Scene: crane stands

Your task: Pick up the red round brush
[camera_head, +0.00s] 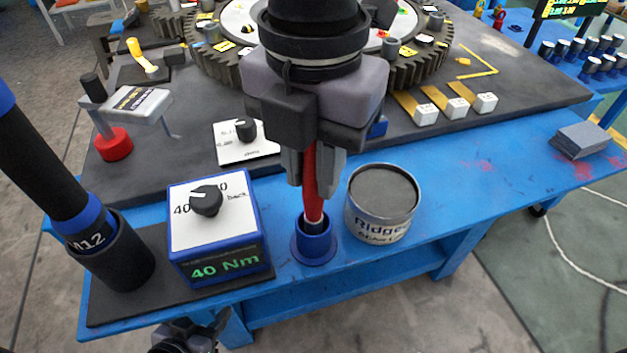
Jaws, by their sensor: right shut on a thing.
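The red round brush (310,175) stands upright, with its red handle between the fingers of my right gripper (313,170). My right gripper points down and is shut on the handle. The brush's lower end sits in a small blue round holder (314,246) on the blue table, and its tip is hidden inside. A dark part at the bottom edge, below the table front, seems to be my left gripper (190,335); its fingers cannot be made out.
A grey "Ridge" tin (382,205) stands close right of the holder. A blue 40 Nm box (218,228) with a knob stands close left. A thick black M12 tool (50,165) leans in a black cup (115,262). A large gear (425,65) lies behind. The blue table's right front is clear.

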